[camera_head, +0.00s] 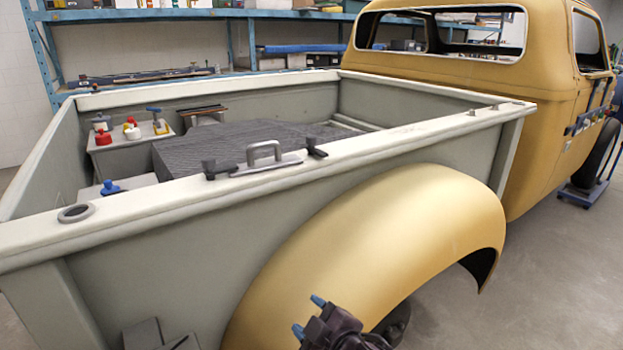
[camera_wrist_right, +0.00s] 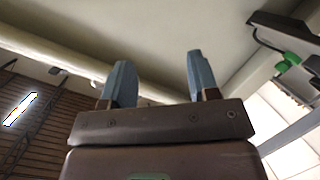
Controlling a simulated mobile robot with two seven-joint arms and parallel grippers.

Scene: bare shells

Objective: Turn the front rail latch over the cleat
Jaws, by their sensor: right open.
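The front rail (camera_head: 140,203) is the pale top edge of the truck bed's near side. On it stands a grey loop handle on a flat plate (camera_head: 264,160), with a dark knobbed piece at its left end (camera_head: 209,167) and another at its right end (camera_head: 316,148). I cannot tell for certain which of these is the latch and which the cleat. My right gripper (camera_head: 308,316) is open and empty, low in front of the yellow fender, below and apart from the rail. Its blue fingertips also show in the right wrist view (camera_wrist_right: 160,68). My left gripper is not in view.
A grey ring (camera_head: 76,213) lies on the rail's left end. Small pegs (camera_head: 483,108) stand near its right end. Inside the bed are a box with red, white and yellow knobbed parts (camera_head: 130,152) and a dark ribbed cover (camera_head: 240,140). The yellow fender (camera_head: 370,235) bulges out below the rail.

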